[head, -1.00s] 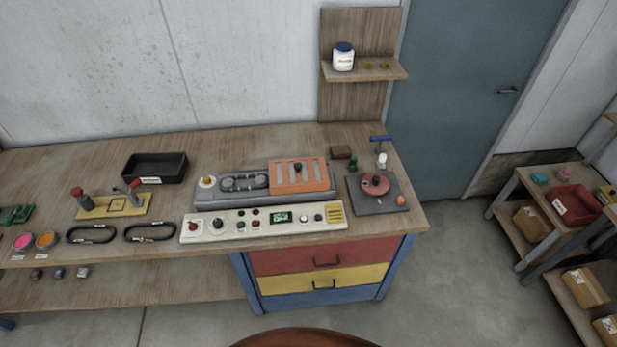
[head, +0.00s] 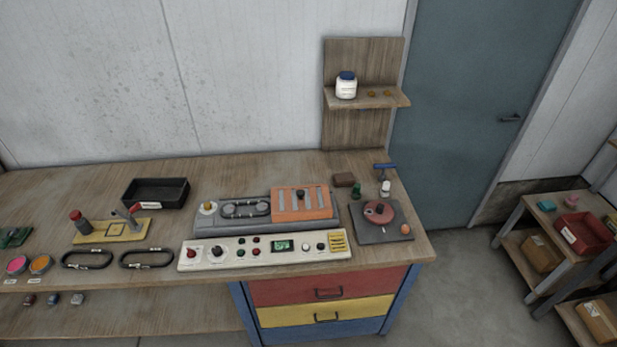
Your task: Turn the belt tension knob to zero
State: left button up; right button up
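A grey belt machine (head: 326,219) stands on the workbench with a dark belt loop (head: 246,209) around its rollers. A pale knob with a tan top (head: 208,207) sits at the machine's left end, beside the belt. Neither gripper is in view.
An orange slotted cover (head: 302,205) lies over the machine's right part. Black loops (head: 147,258), a yellow fixture (head: 111,231) and a black tray (head: 155,193) are to the left. Drawers (head: 328,289) are below.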

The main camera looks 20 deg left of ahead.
aim_at(217, 251)
jog(key=u, duration=2.1)
jog(key=k, duration=0.25)
